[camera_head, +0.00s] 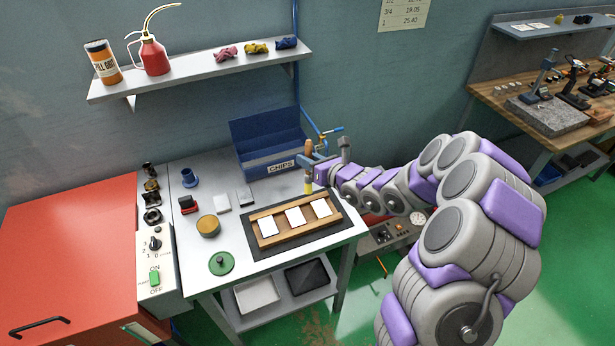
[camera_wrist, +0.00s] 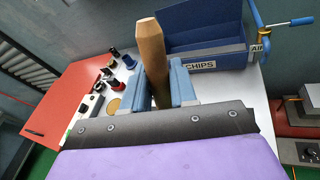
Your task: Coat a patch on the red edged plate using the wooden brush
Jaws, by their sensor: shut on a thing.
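My gripper (camera_head: 312,168) is shut on the wooden brush (camera_head: 309,148), held upright over the back right of the cart top. The brush's tan handle also rises between my blue fingers in the wrist view (camera_wrist: 151,50). Its pale yellow lower end (camera_head: 308,187) is just behind the wooden rack (camera_head: 262,241); contact cannot be told. Three white plates lie in the rack: left (camera_head: 269,226), middle (camera_head: 295,216) and right (camera_head: 321,207). No red edge can be made out on any of them. A round tin with amber contents (camera_head: 208,225) stands left of the rack.
The rack lies on a dark mat (camera_head: 285,252). A green disc with a knob (camera_head: 221,263) lies at the front left. A blue CHIPS bin (camera_head: 268,145) stands behind, near my gripper. Small blocks and a blue cup (camera_head: 190,178) stand at the left.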

